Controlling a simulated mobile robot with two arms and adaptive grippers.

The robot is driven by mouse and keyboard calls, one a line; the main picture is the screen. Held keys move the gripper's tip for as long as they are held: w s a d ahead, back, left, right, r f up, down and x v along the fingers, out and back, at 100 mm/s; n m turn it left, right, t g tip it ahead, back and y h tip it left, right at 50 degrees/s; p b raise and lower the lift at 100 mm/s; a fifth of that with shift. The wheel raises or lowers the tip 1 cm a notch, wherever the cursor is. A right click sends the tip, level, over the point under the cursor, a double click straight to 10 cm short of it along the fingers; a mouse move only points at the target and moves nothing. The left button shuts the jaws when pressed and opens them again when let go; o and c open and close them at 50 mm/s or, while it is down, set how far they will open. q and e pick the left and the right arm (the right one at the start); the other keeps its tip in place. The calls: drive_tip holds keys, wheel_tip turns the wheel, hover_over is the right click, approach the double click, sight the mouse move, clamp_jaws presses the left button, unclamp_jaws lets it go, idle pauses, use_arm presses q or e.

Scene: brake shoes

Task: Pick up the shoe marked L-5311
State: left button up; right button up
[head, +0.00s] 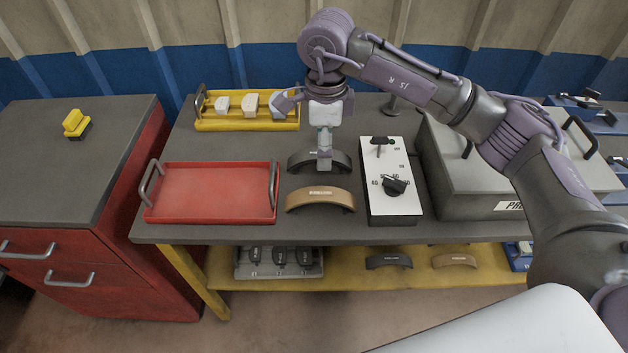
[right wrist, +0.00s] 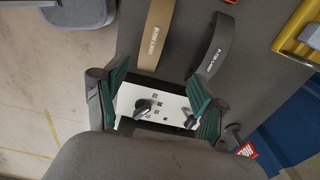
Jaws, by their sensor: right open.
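Two curved brake shoes lie on the grey bench: a dark one (head: 341,162) farther back and a tan one (head: 320,204) in front. Both carry small labels that I cannot read, so I cannot tell which is L-5311. My right gripper (head: 324,165) hangs over the dark shoe in the head view and hides its middle. In the right wrist view, the tan shoe (right wrist: 155,35) and the dark shoe (right wrist: 217,47) lie beyond the fingertips. There my right gripper (right wrist: 157,78) is open and empty. My left gripper is not in view.
A red tray (head: 215,218) stands left of the shoes. A white-topped switch box (head: 391,205) is close on their right, beside a large grey case (head: 465,210). A yellow tray (head: 247,126) with blocks stands behind. A dark shoe (head: 388,262) and a tan shoe (head: 454,261) lie on the lower shelf.

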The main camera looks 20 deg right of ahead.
drive_tip(key=p, duration=0.1)
hover_over(321, 193)
drive_tip(key=f, duration=0.5)
drive_tip(key=shift+s+d+f, duration=0.1)
drive_tip(key=shift+d+f, duration=0.2)
drive_tip(key=shift+w+f, duration=0.2)
drive_tip(key=shift+f, duration=0.8)
drive_tip(key=shift+s+a+f+p, duration=0.1)
drive_tip(key=shift+a+f+p, duration=0.05)
drive_tip(key=shift+f+p, duration=0.3)
drive_tip(key=f, duration=0.2)
drive_tip(key=f+p, duration=0.1)
drive_tip(key=shift+a+f, duration=0.2)
drive_tip(key=shift+f, duration=0.55)
drive_tip(key=c, duration=0.9)
clamp_jaws()
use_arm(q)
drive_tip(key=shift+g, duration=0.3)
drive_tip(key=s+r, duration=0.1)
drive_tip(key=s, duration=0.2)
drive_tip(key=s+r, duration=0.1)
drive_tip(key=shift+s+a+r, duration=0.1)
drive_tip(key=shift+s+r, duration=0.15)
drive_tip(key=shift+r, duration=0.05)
